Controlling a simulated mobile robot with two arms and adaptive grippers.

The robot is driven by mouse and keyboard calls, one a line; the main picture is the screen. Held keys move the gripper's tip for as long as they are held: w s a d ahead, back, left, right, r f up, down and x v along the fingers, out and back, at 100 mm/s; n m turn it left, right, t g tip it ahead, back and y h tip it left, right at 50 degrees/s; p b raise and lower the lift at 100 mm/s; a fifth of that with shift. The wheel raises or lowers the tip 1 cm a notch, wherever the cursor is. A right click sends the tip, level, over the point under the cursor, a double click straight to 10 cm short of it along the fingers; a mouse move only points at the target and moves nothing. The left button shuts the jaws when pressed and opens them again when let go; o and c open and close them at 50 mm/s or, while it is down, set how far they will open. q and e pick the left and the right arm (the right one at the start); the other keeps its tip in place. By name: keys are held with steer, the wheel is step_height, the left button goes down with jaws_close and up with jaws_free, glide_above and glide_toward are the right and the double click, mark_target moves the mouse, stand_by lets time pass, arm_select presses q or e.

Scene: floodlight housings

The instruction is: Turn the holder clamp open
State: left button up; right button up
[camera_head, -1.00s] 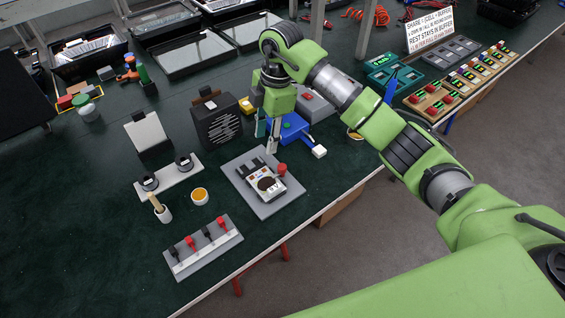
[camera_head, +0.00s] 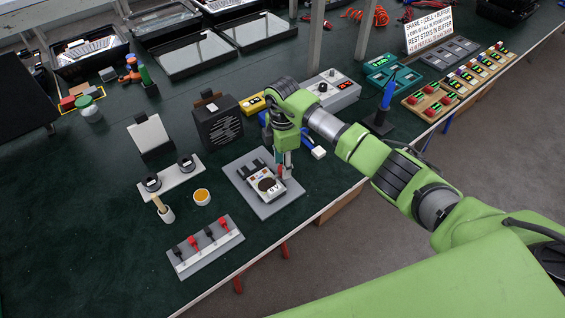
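The holder is a grey plate (camera_head: 268,208) on the green bench, with a white and black device (camera_head: 265,183) held on it. The red clamp knob (camera_head: 279,169) sits at the device's upper right and is mostly hidden by my fingers. My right gripper (camera_head: 285,170) points down right at the knob, with its fingertips at or beside it. I cannot tell whether the fingers touch or grip it. My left gripper is not in view.
The bench's front edge is close to the holder's right.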

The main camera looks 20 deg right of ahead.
steer(key=shift+f, duration=0.35)
jaws_close()
